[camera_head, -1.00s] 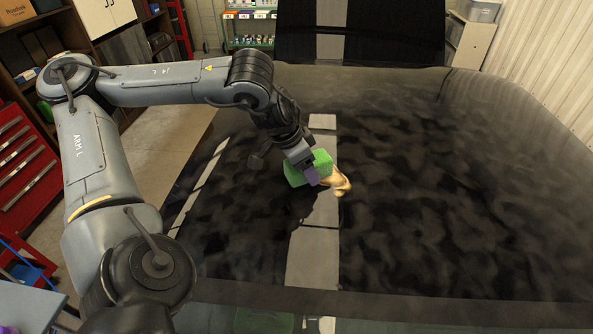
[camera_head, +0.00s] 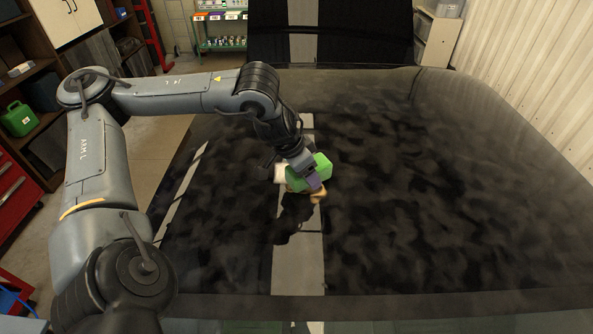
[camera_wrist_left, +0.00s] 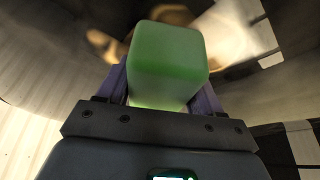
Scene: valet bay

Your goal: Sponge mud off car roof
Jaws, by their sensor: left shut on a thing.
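The car roof (camera_head: 420,200) is dark and glossy, with a pale lengthwise stripe and cloudy, mottled smears over most of it. My left gripper (camera_head: 313,181) is over the stripe, shut on a green block-shaped sponge (camera_head: 322,168). The left wrist view shows the sponge (camera_wrist_left: 168,60) between two purple fingers. A tan, irregular patch (camera_head: 318,197) shows just beside the sponge; I cannot tell whether it is mud or a reflection. A dark blotch (camera_head: 294,222) crosses the stripe below the gripper. The sponge's underside and any contact with the roof are hidden. My right gripper is out of view.
Shelves with a green jerrycan (camera_head: 19,118) stand at the left, above red drawers (camera_head: 15,205). A rack of bottles (camera_head: 220,30) stands at the back. A corrugated pale wall (camera_head: 535,80) runs along the right. The roof's right half is clear of objects.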

